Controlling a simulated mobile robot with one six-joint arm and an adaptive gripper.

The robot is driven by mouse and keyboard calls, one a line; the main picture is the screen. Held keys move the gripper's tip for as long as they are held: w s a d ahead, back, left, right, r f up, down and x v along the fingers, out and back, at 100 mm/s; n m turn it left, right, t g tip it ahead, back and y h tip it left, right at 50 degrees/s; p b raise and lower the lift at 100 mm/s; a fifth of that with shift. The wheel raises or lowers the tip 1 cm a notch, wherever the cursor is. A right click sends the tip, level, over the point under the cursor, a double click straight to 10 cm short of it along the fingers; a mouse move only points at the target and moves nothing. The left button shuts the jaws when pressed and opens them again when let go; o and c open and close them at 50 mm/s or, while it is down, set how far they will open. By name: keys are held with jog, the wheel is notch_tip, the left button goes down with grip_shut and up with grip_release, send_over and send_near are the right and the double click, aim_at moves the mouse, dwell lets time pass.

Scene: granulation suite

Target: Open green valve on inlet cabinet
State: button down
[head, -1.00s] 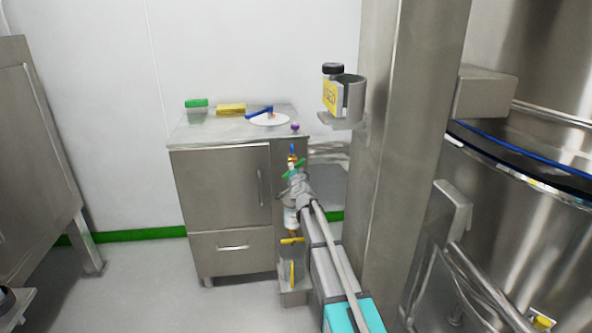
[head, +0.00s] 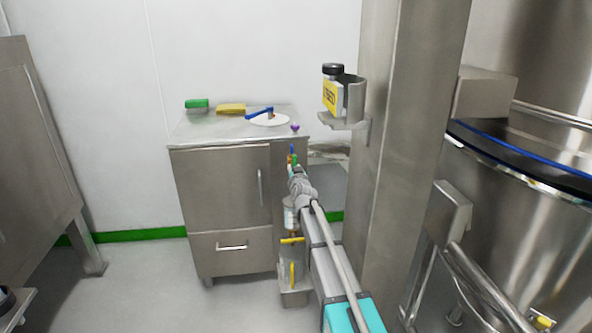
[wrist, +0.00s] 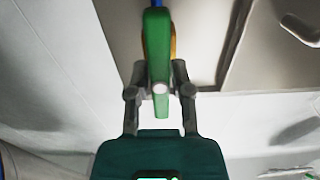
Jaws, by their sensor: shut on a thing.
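The inlet cabinet (head: 222,185) is a steel cabinet against the white wall. The green valve handle (wrist: 158,50) stands upright in the wrist view, between the fingers of my gripper (wrist: 157,78). My gripper is shut on it. In the head view my gripper (head: 297,176) is at the cabinet's right side and hides most of the green handle (head: 295,159). A blue handle (head: 292,149) shows just above it. The valve body behind the handle is hidden.
A yellow-handled valve (head: 292,265) is low beside my arm. A green-lidded item (head: 197,104), a yellow block (head: 231,109) and a white disc with a blue lever (head: 269,119) are on the cabinet top. A steel column (head: 395,150) stands close to the right of my arm.

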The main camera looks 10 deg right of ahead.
dwell(0.3)
jog(key=c, duration=0.5)
grip_release()
jog(key=shift+s, duration=0.1)
jog(key=s, duration=1.1)
jog(key=shift+s, duration=0.4)
jog(key=shift+s+f, duration=0.1)
